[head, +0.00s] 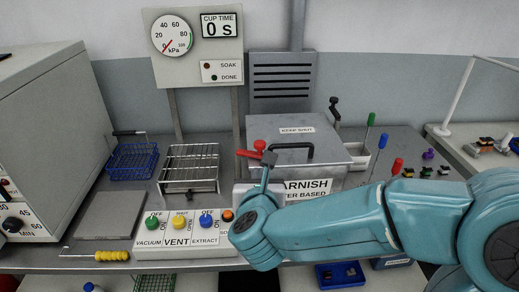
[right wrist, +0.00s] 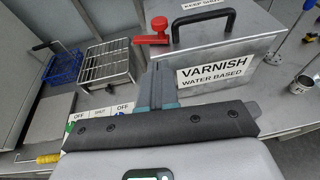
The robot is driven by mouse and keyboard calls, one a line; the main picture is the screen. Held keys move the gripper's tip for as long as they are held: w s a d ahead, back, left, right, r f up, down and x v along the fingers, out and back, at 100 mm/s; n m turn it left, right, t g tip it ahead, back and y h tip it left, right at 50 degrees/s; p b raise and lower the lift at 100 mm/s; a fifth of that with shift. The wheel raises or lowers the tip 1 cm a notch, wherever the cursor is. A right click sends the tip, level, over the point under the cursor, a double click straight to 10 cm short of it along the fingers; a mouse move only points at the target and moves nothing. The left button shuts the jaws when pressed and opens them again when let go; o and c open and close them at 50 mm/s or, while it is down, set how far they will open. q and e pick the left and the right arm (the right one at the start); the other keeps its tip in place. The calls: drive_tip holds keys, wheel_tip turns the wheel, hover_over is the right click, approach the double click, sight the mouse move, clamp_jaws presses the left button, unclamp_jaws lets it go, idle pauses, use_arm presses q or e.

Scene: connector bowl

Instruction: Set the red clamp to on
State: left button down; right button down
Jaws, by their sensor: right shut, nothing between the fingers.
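In the right wrist view the clamp (right wrist: 152,39) stands just beyond my fingers. My right gripper (head: 268,160) is shut and empty, pointing up at the tank's front beside the clamp. Its fingers (right wrist: 158,72) also show in the right wrist view, where a small gap separates them from the clamp. In the head view I cannot tell whether they touch. My left gripper is out of view.
A switch panel (head: 184,253) with coloured knobs lies in front. A wire rack (head: 190,164) and blue basket (head: 133,160) stand to the left. A gauge board (head: 198,71) rises behind. Several coloured handles and small parts lie right of the tank. A yellow-handled tool (head: 100,256) lies at the front left.

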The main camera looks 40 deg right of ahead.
drive_tip(key=p, duration=0.1)
approach(263, 147)
drive_tip(key=x, duration=0.2)
drive_tip(key=p+x, duration=0.1)
drive_tip(key=x, duration=0.1)
drive_tip(key=p+x, duration=0.1)
drive_tip(key=x, duration=0.1)
drive_tip(key=shift+w+a+f, duration=0.15)
drive_tip(key=shift+a+f, duration=0.15)
drive_tip(key=shift+a, duration=0.1)
drive_tip(key=shift+w+d, duration=0.1)
drive_tip(key=shift+w, duration=0.1)
drive_tip(key=shift+d+f, duration=0.1)
drive_tip(key=shift+f, duration=0.1)
drive_tip(key=d+n+y+b, duration=0.1)
drive_tip(key=b, duration=0.2)
drive_tip(key=d+n+t+y+b, duration=0.1)
drive_tip(key=b, duration=0.3)
drive_tip(key=shift+w+f+t+y, duration=0.15)
drive_tip(key=shift+w+t+y, duration=0.15)
drive_tip(key=shift+n+y+b, duration=0.3)
drive_tip(key=shift+b, duration=0.05)
drive_tip(key=shift+r, duration=0.35)
